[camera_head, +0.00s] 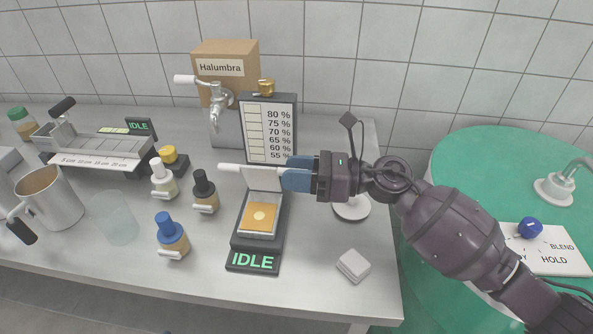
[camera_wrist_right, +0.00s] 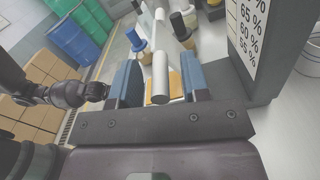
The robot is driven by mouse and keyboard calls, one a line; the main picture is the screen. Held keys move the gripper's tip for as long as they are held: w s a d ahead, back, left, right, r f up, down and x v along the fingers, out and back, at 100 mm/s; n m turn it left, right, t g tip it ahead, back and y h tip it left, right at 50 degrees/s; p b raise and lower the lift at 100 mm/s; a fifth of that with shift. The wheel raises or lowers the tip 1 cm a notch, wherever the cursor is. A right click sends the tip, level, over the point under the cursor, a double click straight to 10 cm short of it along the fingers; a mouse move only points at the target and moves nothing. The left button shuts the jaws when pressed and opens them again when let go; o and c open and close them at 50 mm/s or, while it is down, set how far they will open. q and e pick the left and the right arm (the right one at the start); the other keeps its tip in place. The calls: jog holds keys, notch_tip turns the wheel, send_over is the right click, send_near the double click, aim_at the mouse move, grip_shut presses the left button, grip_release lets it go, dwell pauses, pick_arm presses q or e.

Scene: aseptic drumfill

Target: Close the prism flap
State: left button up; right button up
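The refractometer (camera_head: 252,242) stands on the steel bench with its amber sample on the prism (camera_head: 259,217). Its pale flap (camera_head: 264,179) is raised, tilted up behind the prism. A white rod-like handle (camera_head: 231,167) sticks out to the left from the flap's top. My right gripper (camera_head: 290,174) is at the right end of the flap's top edge, coming in from the right. In the right wrist view the white handle (camera_wrist_right: 160,82) lies between the two blue fingers, with gaps on both sides. The right gripper is open. My left gripper's fingers do not show.
A scale panel (camera_head: 268,130) with percent marks rises behind the flap. Small capped bottles (camera_head: 205,193) stand to the left, with a clear beaker (camera_head: 113,218) and a metal jug (camera_head: 50,198) further left. A white square block (camera_head: 354,265) lies at front right.

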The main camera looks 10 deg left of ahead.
jog(key=shift+r, duration=0.6)
notch_tip(320, 180, up, 19)
jog(key=p, duration=0.3)
jog(key=shift+p, duration=0.3)
jog(key=shift+f, duration=0.1)
